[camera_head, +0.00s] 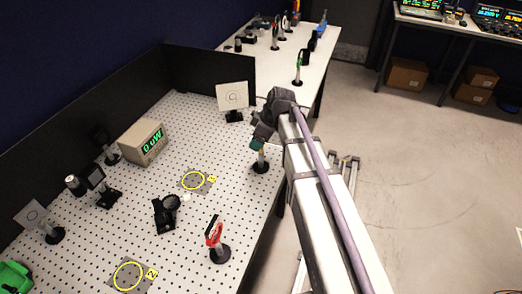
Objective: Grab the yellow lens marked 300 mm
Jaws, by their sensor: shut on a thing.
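My gripper (259,143) is at the right edge of the perforated optical table, shut on the upper part of a post-mounted lens. The lens's post (261,159) shows a yellowish part, and its round black base (260,168) is at or just above the table top; I cannot tell which. The fingers hide the lens's upper part, and no 300 mm marking is readable. A red lens mount (215,236) stands on a black base nearer the front.
The perforated table (140,205) also carries a power meter (143,142), a white target card (233,96), a black mount (166,212) and two yellow-ringed spots (193,181) (128,276). Black panels (210,72) line its back. A second table (262,66) with several mounts stands behind.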

